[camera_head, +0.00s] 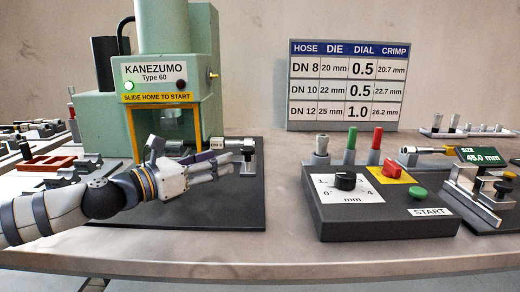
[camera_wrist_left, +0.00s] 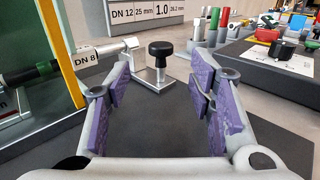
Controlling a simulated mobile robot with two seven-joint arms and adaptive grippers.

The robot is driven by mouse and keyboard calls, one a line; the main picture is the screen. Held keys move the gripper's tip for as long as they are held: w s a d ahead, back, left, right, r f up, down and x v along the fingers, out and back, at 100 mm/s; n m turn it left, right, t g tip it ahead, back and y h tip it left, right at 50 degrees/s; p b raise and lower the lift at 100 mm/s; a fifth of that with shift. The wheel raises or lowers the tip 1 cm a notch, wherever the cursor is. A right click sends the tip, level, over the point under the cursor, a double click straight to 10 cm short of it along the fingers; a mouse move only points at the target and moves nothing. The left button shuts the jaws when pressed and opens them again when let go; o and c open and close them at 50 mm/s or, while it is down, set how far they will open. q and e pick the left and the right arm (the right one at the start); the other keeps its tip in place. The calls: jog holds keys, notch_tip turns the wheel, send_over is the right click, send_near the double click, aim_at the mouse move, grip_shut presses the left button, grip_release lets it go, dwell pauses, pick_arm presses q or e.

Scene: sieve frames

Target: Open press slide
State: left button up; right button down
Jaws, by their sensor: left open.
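The green press (camera_head: 168,50), labelled KANEZUMO Type 60, stands at the back left, with a yellow strip reading SLIDE HOME TO START. A silver slide plate with a black knob (camera_wrist_left: 160,50) on a post lies at its right side; a small metal fitting there (camera_head: 238,143) shows in the head view. A hose end tagged DN 8 (camera_wrist_left: 86,57) runs from the press toward the knob. My left gripper (camera_head: 228,166) is open and empty in front of the press. In the left wrist view its purple-padded fingers (camera_wrist_left: 160,82) are either side of the knob's line, short of it. My right gripper is out of view.
A control box (camera_head: 435,229) with a black dial, red switch and green START button stands to the right. A hose table sign (camera_head: 345,84) stands behind. Metal blocks and a red tray (camera_head: 47,164) lie at left. The dark mat (camera_head: 245,200) before the gripper is clear.

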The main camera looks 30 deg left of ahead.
aim_at(242, 153)
pick_arm(q)
jog(key=b+x, duration=0.1)
jog(key=x, duration=0.2)
jog(key=b+x, duration=0.1)
jog(key=x, duration=0.2)
jog(key=b+x, duration=0.1)
jog(key=x, duration=0.2)
jog(key=shift+w+d+f, duration=0.15)
jog(key=shift+f, duration=0.25)
jog(key=shift+w+d+r, duration=0.1)
jog(key=shift+w+r, duration=0.1)
jog(key=shift+w, duration=0.25)
grip_shut()
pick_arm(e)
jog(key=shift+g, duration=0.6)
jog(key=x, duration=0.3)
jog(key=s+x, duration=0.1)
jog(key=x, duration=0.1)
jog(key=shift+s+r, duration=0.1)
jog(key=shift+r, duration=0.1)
